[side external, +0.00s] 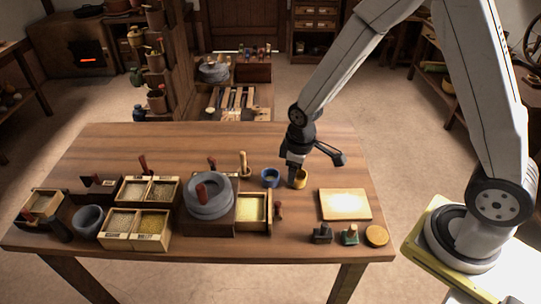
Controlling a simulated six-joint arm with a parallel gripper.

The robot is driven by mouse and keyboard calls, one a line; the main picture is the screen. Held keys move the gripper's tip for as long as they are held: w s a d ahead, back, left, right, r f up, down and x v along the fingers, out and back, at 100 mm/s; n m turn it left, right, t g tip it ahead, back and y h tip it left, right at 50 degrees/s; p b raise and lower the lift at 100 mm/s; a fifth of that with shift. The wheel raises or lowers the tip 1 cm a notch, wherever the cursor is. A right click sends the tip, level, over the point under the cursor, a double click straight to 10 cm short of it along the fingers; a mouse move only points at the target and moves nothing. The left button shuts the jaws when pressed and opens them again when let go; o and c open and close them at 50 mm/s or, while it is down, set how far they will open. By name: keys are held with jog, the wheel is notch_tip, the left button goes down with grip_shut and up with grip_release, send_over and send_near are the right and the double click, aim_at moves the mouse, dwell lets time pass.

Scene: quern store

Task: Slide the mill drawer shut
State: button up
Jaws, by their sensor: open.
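The mill is a pair of round grey stones (211,207) with a red-brown handle, set on a dark wooden base on the table. The mill drawer (253,230) sticks out from the base's right side. It holds pale yellow meal, and a dark red-brown knob (279,211) is at its right end. My gripper (293,180) points down, behind and slightly right of the knob. It is open, close to a small yellow cup (301,179). I cannot tell whether it touches the cup. Its fingertips are small and partly unclear.
A blue cup (270,178) and a wooden pestle (243,164) stand behind the drawer. A pale board (345,204) lies to the right, with small dark blocks (322,234) and a round wooden disc (377,236) in front. Grain boxes (119,242) crowd the left. The table in front of the drawer is clear.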

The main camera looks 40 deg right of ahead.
aim_at(277, 202)
jog(key=w+f+n, duration=0.1)
jog(key=f, duration=0.2)
jog(key=w+a+f+n, duration=0.1)
jog(key=f, duration=0.1)
jog(key=w+a+f+n+g, duration=0.1)
jog(key=f, duration=0.2)
jog(key=shift+w+f+n, duration=0.25)
jog(key=shift+f+n, duration=0.05)
jog(key=shift+f, duration=0.05)
jog(key=shift+f, duration=0.1)
jog(key=shift+f, duration=3.75)
grip_shut()
